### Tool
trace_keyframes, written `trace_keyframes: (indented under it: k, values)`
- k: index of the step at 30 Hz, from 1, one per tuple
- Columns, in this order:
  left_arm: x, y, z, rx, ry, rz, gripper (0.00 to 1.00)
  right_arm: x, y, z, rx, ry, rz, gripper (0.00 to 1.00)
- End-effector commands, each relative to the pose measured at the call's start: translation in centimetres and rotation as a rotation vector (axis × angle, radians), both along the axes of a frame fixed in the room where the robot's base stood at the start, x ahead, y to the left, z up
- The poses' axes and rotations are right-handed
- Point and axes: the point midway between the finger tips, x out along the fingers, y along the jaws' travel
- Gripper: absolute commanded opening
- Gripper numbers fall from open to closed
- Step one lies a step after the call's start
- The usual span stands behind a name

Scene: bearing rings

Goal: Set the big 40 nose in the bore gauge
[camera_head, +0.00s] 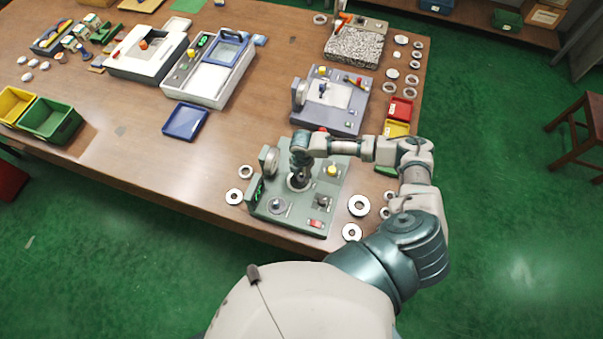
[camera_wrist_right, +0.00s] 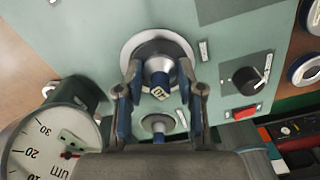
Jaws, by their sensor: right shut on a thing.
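The bore gauge is a pale green bench unit (camera_head: 330,186) at the table's front edge, with a round dial (camera_head: 270,159) at its left. In the right wrist view its panel (camera_wrist_right: 100,45) shows a large silver ring seat (camera_wrist_right: 134,48) and the dial (camera_wrist_right: 38,150). My right gripper (camera_head: 299,177) is over the unit, pointing down. My left gripper is out of view.
A black knob (camera_wrist_right: 246,80) and a red switch (camera_wrist_right: 245,112) are on the panel. Loose rings lie left (camera_head: 234,196) and right (camera_head: 359,205) of the unit. A grey device (camera_head: 345,105) stands behind. The table's middle left is mostly clear around a blue tray (camera_head: 185,122).

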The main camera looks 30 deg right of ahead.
Motion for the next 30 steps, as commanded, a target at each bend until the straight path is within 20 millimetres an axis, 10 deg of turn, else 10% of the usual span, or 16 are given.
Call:
trace_keyframes:
  k: [12, 13, 16, 30]
  values:
    - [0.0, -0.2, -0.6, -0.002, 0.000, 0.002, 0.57, 0.0, 0.1, -1.2, -0.001, -0.001, 0.001, 0.00]
    - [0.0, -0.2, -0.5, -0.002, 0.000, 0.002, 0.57, 0.1, 0.1, -1.2, -0.001, -0.001, 0.001, 0.42]
    - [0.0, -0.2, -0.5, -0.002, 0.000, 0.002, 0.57, 0.0, 0.0, -1.1, 0.000, -0.001, 0.001, 0.67]
    - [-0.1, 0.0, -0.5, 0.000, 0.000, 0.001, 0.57, 0.1, 0.0, 0.5, 0.001, -0.001, 0.000, 0.67]
